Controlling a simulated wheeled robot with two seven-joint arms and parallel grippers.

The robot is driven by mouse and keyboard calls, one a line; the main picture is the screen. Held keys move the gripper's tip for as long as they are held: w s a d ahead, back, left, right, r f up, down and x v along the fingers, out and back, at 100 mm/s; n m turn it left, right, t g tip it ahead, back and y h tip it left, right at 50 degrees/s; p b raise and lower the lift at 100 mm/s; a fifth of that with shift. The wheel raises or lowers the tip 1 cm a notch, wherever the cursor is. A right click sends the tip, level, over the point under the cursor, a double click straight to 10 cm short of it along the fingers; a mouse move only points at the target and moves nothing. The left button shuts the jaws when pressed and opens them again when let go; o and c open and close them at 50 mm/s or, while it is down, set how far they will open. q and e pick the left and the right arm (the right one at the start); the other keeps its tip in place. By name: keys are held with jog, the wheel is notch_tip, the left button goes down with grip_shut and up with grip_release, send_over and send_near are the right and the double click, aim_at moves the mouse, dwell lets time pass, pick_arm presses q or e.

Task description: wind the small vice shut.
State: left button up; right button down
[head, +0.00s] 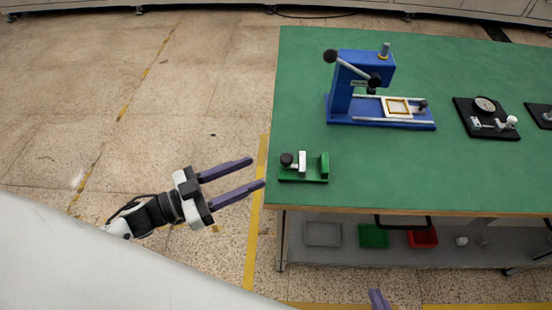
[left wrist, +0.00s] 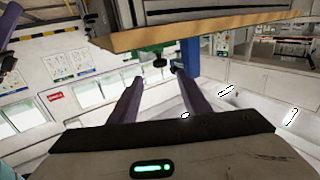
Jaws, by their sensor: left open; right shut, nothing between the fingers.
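The small vice (head: 311,179) sits near the left front corner of the green table. It has a green base, a green upright jaw at its right, a white jaw and a black knob (head: 287,159) at its left. A gap shows between the jaws. My left gripper (head: 256,172) is open and empty, just left of the table edge, its fingers pointing at the knob side without touching. In the left wrist view the black knob (left wrist: 160,62) appears upside down beyond the fingertips. Only a purple finger of my right gripper (head: 378,299) shows at the bottom edge.
A blue press (head: 345,85) with a lever stands behind the vice on the green table (head: 420,170). A black plate with a dial gauge (head: 485,104) lies to the right. Below, a shelf (head: 350,257) holds grey, green and red bins. Floor left of the table is clear.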

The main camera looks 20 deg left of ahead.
aim_at(281, 161)
pick_arm(q)
jog(key=x, duration=0.8)
jog(key=shift+a+p, duration=0.1)
jog(key=shift+p, duration=0.25)
jog(key=shift+c, duration=0.4)
jog(key=c, duration=1)
jog(key=shift+o, duration=0.2)
jog(key=shift+f, duration=0.1)
jog(key=shift+w+a, duration=0.1)
